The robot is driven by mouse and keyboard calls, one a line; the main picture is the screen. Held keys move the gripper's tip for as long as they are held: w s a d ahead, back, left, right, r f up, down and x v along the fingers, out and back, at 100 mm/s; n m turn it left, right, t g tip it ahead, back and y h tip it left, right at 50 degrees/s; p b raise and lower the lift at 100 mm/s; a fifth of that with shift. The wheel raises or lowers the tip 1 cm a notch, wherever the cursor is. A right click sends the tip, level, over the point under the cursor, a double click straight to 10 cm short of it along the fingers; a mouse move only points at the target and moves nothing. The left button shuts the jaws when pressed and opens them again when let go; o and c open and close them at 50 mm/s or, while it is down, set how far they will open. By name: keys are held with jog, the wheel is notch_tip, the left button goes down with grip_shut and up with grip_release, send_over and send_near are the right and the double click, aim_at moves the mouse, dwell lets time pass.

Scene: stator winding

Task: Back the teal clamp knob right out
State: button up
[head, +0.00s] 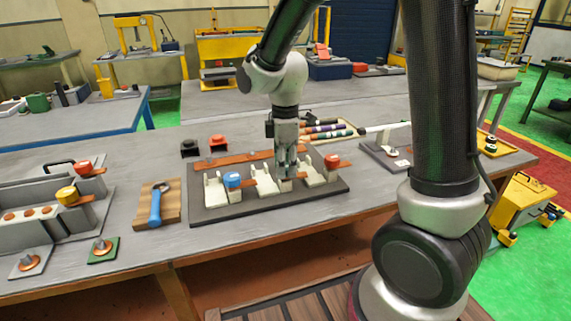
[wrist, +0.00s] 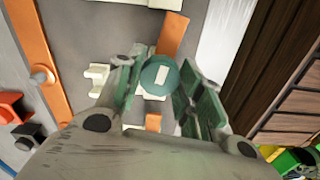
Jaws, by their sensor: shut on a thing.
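The teal clamp knob (wrist: 158,76) shows in the wrist view as a round teal cap with a pale bar across its top. My gripper (wrist: 158,90) has one finger on each side of the knob and is shut on it. In the head view my gripper (head: 286,172) points down over the middle of the dark fixture plate (head: 220,215). The knob is hidden there behind my fingers. A blue knob (head: 232,180) stands on the plate to the left and a red knob (head: 332,161) to the right.
A long copper bar (head: 235,160) runs along the plate behind the knobs. A blue-handled tool (head: 155,207) lies on a wooden block at the left. A yellow knob (head: 67,195) sits on a grey fixture further left. Bare table lies in front of the plate.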

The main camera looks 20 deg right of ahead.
jog(key=shift+n, duration=0.6)
jog(key=shift+f, duration=0.1)
jog(key=o, duration=1)
jog(key=shift+a, duration=0.1)
jog(key=shift+o, duration=0.2)
notch_tip(320, 180, up, 12)
